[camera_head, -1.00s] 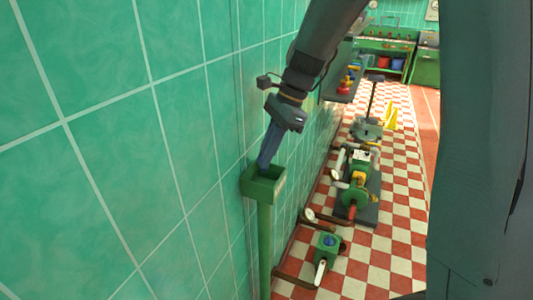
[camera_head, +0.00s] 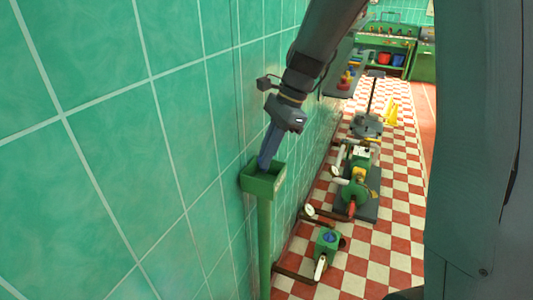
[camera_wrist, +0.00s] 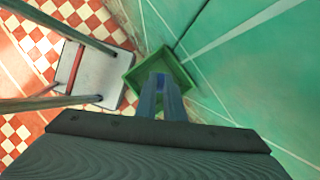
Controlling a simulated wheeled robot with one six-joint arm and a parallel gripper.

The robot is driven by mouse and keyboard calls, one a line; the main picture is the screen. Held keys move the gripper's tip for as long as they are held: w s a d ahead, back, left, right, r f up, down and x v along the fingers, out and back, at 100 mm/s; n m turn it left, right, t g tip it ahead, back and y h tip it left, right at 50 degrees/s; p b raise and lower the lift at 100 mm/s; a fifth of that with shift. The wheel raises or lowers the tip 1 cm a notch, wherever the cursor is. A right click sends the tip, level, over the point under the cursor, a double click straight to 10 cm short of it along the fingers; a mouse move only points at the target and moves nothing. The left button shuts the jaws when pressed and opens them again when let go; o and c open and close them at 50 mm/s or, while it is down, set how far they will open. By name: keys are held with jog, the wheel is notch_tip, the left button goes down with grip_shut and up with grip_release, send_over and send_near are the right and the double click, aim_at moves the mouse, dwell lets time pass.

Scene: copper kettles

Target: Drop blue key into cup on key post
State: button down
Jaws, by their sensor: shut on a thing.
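The cup is a green square open box (camera_head: 263,185) on top of the green key post (camera_head: 265,240), close to the tiled wall. It also shows in the wrist view (camera_wrist: 185,68), seen from above. My gripper (camera_head: 265,164) points down with its fingertips inside the cup's opening, as the wrist view also shows (camera_wrist: 162,88). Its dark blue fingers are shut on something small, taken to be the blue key. The fingers and the cup's walls hide the key, so its outline cannot be made out.
The green tiled wall (camera_head: 110,130) runs close along the left of the post. Pipes with a green valve box (camera_head: 327,243) and a green pump (camera_head: 355,190) stand on the chequered floor at right. A pale platform with bars (camera_wrist: 90,75) shows in the wrist view.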

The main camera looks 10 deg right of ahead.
jog(key=shift+f, duration=0.3)
dwell(0.4)
jog(key=c, duration=1.8)
grip_release()
jog(key=b+v, duration=0.1)
jog(key=v, duration=0.6)
jog(key=shift+r+b, duration=0.3)
jog(key=shift+r, duration=0.1)
jog(key=shift+d, duration=0.15)
